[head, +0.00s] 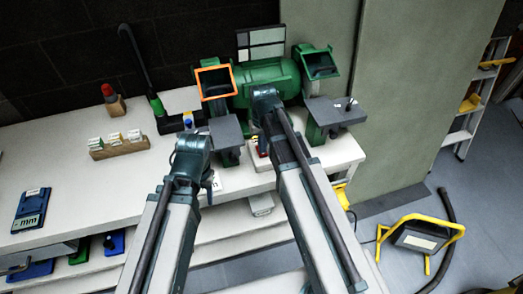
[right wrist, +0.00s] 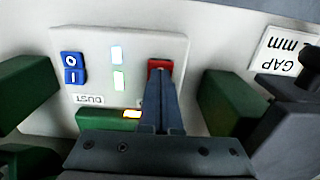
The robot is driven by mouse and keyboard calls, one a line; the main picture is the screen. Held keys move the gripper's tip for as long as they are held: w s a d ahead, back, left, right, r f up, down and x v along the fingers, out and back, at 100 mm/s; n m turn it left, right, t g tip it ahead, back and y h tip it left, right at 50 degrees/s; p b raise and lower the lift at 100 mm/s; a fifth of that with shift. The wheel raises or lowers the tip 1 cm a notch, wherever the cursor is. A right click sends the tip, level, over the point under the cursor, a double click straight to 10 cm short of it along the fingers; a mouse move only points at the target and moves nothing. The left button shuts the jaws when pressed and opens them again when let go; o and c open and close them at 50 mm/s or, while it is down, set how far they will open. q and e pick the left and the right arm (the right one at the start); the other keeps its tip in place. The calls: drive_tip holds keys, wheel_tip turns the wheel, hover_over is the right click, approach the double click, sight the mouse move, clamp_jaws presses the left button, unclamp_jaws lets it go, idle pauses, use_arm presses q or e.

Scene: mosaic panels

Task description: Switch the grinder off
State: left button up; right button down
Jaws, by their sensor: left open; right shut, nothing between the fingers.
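The green bench grinder (head: 268,80) stands at the back of the white workbench. The white switch box (right wrist: 105,55) at its base shows close up in the right wrist view. It carries a red switch (right wrist: 160,66) at the right and a blue O/I switch (right wrist: 73,68) above a DUST label at the left. My right gripper (right wrist: 160,82) is shut and empty, its tips in front of the red switch and partly covering it; I cannot tell whether they touch. My left gripper (head: 207,188) is open and empty, over the bench's front edge.
An orange-framed eye shield (head: 216,83) and grey tool rests (head: 335,111) stick out from the grinder. A wooden block with labelled pieces (head: 119,148) and a blue gauge (head: 30,210) lie left on the bench. A yellow-framed work lamp (head: 420,240) stands on the floor.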

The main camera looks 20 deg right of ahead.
use_arm(q)
drive_tip(key=shift+f, duration=0.2)
use_arm(e)
drive_tip(key=shift+f, duration=0.2)
use_arm(q)
drive_tip(key=shift+r, duration=0.15)
use_arm(e)
drive_tip(key=shift+r, duration=0.1)
use_arm(q)
wheel_tip(320, 180, up, 7)
drive_tip(key=p, duration=0.6)
drive_tip(key=shift+p, duration=0.4)
use_arm(e)
wheel_tip(320, 180, up, 7)
drive_tip(key=shift+f, duration=0.1)
